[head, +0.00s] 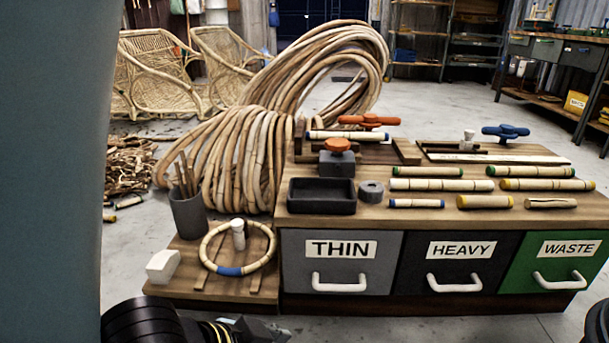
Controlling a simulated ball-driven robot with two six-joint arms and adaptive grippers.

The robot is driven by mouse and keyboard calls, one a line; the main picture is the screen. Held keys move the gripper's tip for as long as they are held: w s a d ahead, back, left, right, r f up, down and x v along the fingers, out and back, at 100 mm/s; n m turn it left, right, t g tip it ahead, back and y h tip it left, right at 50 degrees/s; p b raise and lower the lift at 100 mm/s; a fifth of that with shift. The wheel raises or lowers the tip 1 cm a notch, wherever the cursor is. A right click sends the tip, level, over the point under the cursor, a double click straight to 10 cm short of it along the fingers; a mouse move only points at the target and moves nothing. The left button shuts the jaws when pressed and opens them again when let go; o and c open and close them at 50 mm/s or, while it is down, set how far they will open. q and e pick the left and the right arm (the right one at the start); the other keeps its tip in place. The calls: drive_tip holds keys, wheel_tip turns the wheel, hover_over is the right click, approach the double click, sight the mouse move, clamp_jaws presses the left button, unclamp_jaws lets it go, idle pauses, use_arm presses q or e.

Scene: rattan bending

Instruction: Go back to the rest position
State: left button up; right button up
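My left gripper (262,328) shows only in part at the bottom edge, low in front of the workbench (440,158) and below the small side table (165,283). Its fingers are mostly cut off, so I cannot tell whether it is open or shut. I see nothing held in the part that shows. At the bottom right corner only a dark piece of my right arm shows; its gripper is out of view.
Drawers marked THIN (340,277), HEAVY (461,277) and WASTE (567,272) are shut. Several rattan pieces (442,184) and a black tray (321,196) lie on top. A rattan ring (205,250) and a grey cup (188,214) are on the side table. A rattan coil (235,150) stands behind.

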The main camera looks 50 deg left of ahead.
use_arm(q)
drive_tip(key=s+a+f+g+p, duration=0.3)
drive_tip(key=s+f+p, duration=0.5)
drive_tip(key=p, duration=0.8)
use_arm(e)
drive_tip(key=s+d+f+g, duration=0.3)
drive_tip(key=s+f, duration=0.4)
drive_tip(key=s, duration=0.2)
use_arm(q)
drive_tip(key=s+a+r+g+y+p, duration=0.1)
drive_tip(key=s+g+p, duration=0.3)
drive_tip(key=s+p, duration=0.8)
drive_tip(key=s+a, duration=0.1)
drive_tip(key=s, duration=0.4)
drive_tip(key=shift+a+n, duration=0.15)
drive_tip(key=shift+n, duration=0.15)
use_arm(e)
drive_tip(key=s+d+g+h, duration=0.1)
drive_tip(key=s+g, duration=0.3)
drive_tip(key=s, duration=1.2)
drive_tip(key=shift+d+r+m, duration=0.15)
drive_tip(key=shift+d+m, duration=0.15)
drive_tip(key=shift+d, duration=0.4)
use_arm(q)
drive_tip(key=shift+s+r, duration=0.1)
use_arm(e)
drive_tip(key=shift+s, duration=0.1)
